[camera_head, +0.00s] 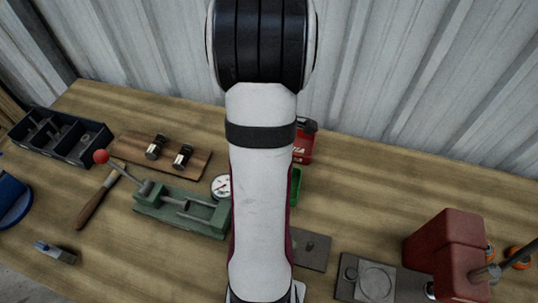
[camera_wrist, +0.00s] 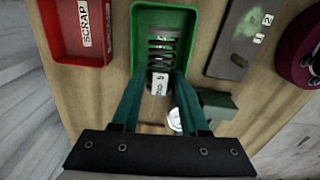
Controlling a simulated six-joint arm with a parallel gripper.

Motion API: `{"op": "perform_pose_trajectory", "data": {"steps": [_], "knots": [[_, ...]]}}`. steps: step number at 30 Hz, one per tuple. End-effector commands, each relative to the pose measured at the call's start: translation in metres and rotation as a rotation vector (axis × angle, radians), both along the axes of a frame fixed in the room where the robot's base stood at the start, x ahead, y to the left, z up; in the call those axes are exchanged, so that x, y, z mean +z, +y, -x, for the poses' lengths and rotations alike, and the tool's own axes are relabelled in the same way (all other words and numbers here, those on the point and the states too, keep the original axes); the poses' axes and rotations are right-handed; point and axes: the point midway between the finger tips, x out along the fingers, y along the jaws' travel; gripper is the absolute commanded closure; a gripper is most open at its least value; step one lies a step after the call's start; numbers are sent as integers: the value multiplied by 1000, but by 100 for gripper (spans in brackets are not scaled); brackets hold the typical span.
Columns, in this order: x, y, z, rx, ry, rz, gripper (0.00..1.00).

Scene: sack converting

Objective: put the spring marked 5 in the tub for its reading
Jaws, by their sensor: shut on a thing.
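My gripper (camera_wrist: 160,78) has teal fingers and is shut on the near end of a dark coil spring (camera_wrist: 163,44). A small white tag shows on the spring between the fingertips, but its mark is too small to read. In the wrist view the spring lies over or inside the green tub (camera_wrist: 136,38); I cannot tell whether it touches the floor. In the head view my arm hides the gripper, the spring and most of the green tub (camera_head: 296,186). The round dial gauge (camera_head: 221,186) shows on the green tester (camera_head: 180,211) left of my arm.
A red tub marked SCRAP (camera_wrist: 66,50) stands left of the green one in the wrist view. A grey plate (camera_wrist: 232,58) lies to its right. In the head view, a wooden board (camera_head: 188,158), a black tray (camera_head: 60,138) and a red machine (camera_head: 445,240) occupy the bench.

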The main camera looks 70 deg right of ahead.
Motion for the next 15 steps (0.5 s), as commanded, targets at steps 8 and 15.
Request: {"op": "perform_pose_trajectory", "data": {"steps": [8, 15], "knots": [[-32, 1, 0, 0, 1, -4, 100], [-57, 0, 0, 0, 0, -2, 100]]}}
